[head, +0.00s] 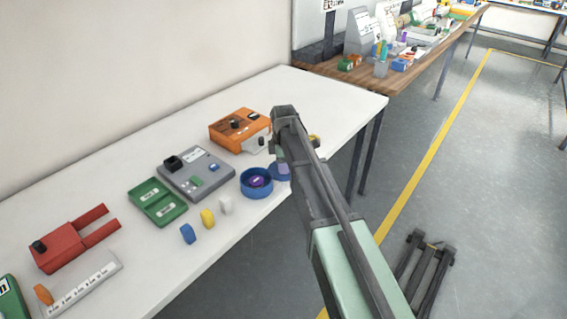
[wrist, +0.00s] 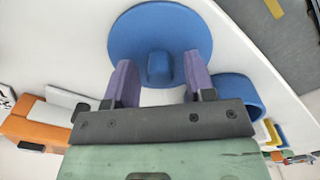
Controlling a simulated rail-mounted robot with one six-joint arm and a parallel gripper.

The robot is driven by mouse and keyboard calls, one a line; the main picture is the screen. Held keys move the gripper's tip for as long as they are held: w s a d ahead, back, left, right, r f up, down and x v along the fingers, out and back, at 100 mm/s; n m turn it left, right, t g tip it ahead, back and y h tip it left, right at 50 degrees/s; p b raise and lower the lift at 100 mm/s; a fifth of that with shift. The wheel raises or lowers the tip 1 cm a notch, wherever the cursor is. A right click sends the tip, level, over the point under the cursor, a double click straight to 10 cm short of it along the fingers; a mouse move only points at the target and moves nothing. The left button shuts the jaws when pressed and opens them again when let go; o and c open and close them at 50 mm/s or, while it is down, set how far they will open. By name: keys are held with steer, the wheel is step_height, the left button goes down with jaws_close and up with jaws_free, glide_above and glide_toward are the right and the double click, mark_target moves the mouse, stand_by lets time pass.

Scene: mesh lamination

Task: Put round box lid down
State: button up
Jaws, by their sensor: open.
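The round box lid is a flat blue disc (wrist: 153,27) with a small blue knob (wrist: 159,68) in its middle. In the wrist view it appears to lie on the white table, knob towards me. My gripper (wrist: 161,62) is open, with a purple finger on each side of the knob and gaps between. In the head view the lid (head: 282,175) shows just right of the box, partly hidden by my arm. The round box (head: 257,189) is a blue open ring with something purple inside. Its blue wall also shows right of my gripper in the wrist view (wrist: 241,90).
An orange device (head: 232,127) stands behind the lid on the white table (head: 335,97). A grey device (head: 197,177), a green tray (head: 158,202) and small blue, yellow and white pieces (head: 207,218) lie left of the box. The table's front edge is close to the lid.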

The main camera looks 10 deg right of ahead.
step_height(320, 180, up, 12)
steer(key=p, duration=1.2)
steer(key=s+m, duration=1.6)
steer(key=s, duration=1)
steer(key=shift+m+b, duration=0.3)
steer(key=shift+b, duration=0.1)
